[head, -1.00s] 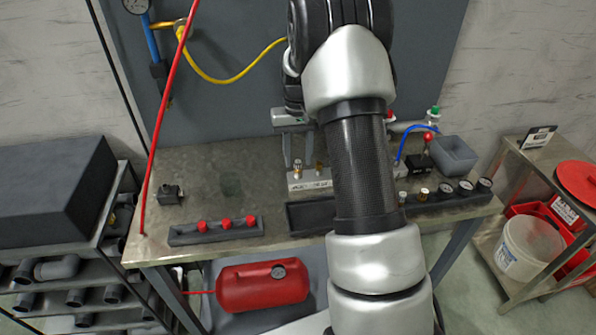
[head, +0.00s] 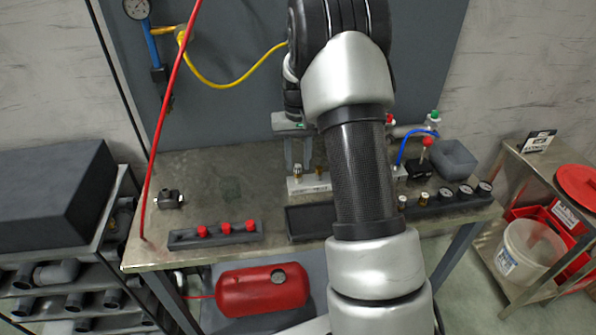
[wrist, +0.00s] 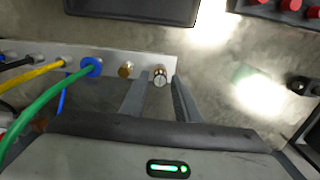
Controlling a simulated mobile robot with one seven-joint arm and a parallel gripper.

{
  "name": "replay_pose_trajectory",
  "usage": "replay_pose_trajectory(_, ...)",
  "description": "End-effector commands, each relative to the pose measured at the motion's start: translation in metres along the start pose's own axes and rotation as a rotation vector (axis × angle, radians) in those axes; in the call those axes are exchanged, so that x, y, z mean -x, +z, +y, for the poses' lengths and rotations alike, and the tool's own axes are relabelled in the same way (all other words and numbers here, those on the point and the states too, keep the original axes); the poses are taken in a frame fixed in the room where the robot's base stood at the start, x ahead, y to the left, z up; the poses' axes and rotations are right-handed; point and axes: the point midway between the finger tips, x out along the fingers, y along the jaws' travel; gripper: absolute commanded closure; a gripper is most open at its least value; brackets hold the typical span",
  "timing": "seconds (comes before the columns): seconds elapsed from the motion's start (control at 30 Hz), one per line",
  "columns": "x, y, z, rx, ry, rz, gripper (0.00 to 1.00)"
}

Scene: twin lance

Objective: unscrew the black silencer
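The pale manifold bar (wrist: 105,58) lies on the bench and also shows in the head view (head: 323,183), partly hidden by my arm. At its end stands a small slotted, knurled fitting (wrist: 160,76), silver and brass rather than plainly black; it also shows in the head view (head: 297,171). I cannot tell for certain that it is the black silencer. A brass fitting (wrist: 125,70) sits beside it. My gripper (wrist: 161,80) is open, with one finger on each side of the slotted fitting and small gaps visible; it also shows in the head view (head: 297,164).
Blue, green and yellow hoses (wrist: 45,105) leave the bar's other end. A dark tray (head: 312,221) lies in front of the bar, and a rack with red caps (head: 226,228) left of it. A gauge rack (head: 446,195) and grey bin (head: 454,159) stand right. Bench left of the bar is mostly clear.

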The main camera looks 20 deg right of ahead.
Motion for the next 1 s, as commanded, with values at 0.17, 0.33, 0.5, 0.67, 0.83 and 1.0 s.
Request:
replay_pose_trajectory(0.17, 0.0020, 0.0003, -0.0011, -0.293, 0.002, -0.001, 0.71)
replay_pose_trajectory(0.33, 0.0028, 0.0006, -0.0006, -0.644, 0.002, -0.001, 0.71)
replay_pose_trajectory(0.5, 0.0031, 0.0006, -0.0008, -0.979, 0.002, -0.001, 0.71)
replay_pose_trajectory(0.67, 0.0006, 0.0005, -0.0005, -1.155, 0.002, -0.001, 0.71)
replay_pose_trajectory(0.83, -0.0004, 0.0002, -0.0001, -1.174, 0.001, 0.000, 0.71)
replay_pose_trajectory(1.0, -0.0003, 0.0002, -0.0001, -1.172, 0.000, 0.000, 0.90)
